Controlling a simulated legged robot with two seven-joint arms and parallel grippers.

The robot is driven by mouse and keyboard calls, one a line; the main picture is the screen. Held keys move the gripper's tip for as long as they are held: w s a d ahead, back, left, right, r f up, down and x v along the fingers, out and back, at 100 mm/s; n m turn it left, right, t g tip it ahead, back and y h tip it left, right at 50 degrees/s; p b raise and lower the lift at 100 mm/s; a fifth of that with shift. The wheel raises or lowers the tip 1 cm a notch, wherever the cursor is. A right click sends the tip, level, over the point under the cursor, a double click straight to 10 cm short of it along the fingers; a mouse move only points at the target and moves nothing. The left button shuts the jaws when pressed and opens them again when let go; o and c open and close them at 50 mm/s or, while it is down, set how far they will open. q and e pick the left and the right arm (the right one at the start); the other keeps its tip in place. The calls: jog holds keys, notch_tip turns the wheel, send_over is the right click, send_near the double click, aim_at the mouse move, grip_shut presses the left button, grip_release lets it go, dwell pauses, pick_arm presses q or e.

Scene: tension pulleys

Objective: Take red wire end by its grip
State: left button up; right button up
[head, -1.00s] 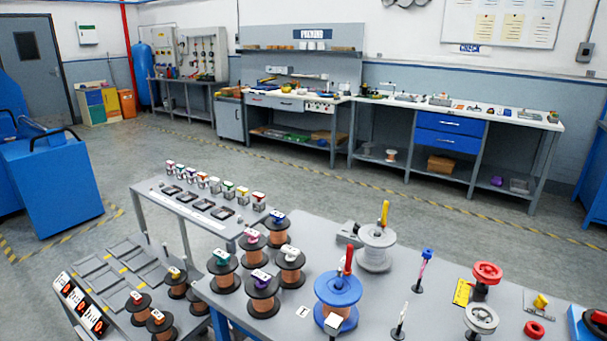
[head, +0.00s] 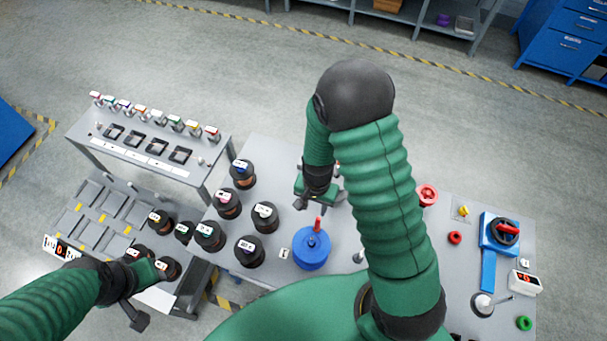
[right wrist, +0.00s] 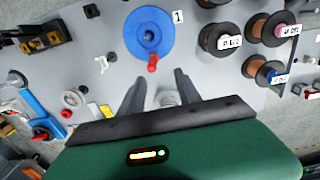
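The red wire end grip (head: 318,224) stands up from the blue spool (head: 310,250) on the right-hand table. In the right wrist view the red grip (right wrist: 153,62) shows at the near edge of the blue spool (right wrist: 149,30). My right gripper (head: 308,204) is above the table, just behind the blue spool in the head view. Its two dark fingers (right wrist: 160,78) are apart, and the red grip lies just beyond their tips, not held. My left gripper (head: 138,312) is over the lower left rack; its finger opening is unclear.
Several copper spools with black flanges (head: 264,217) stand left of the blue spool. A red ring (head: 455,237) and a blue device (head: 500,232) are on the right. My right arm hides part of the table. A rack with coloured tags (head: 150,140) stands at the left.

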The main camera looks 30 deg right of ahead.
aim_at(318, 218)
jog(key=f+b, duration=0.4)
jog(key=f, duration=0.1)
jog(key=s+f+b, duration=0.1)
jog(key=f+b, duration=0.2)
jog(key=shift+d+f, duration=0.2)
jog(key=shift+d, duration=0.2)
jog(key=shift+a+f, duration=0.1)
jog(key=shift+f, duration=0.15)
jog(key=shift+s, duration=0.15)
jog(key=shift+s+r, duration=0.1)
jog(key=shift+s, duration=0.1)
jog(key=shift+c, duration=0.3)
jog(key=shift+w+d, duration=0.15)
jog(key=shift+d, duration=0.1)
jog(key=c, duration=0.5)
jog(key=shift+c, duration=1)
pick_arm(q)
notch_tip(318, 218, down, 7)
jog(key=s+d, duration=0.1)
jog(key=s, duration=0.1)
pick_arm(e)
jog(key=shift+a, duration=0.1)
grip_shut()
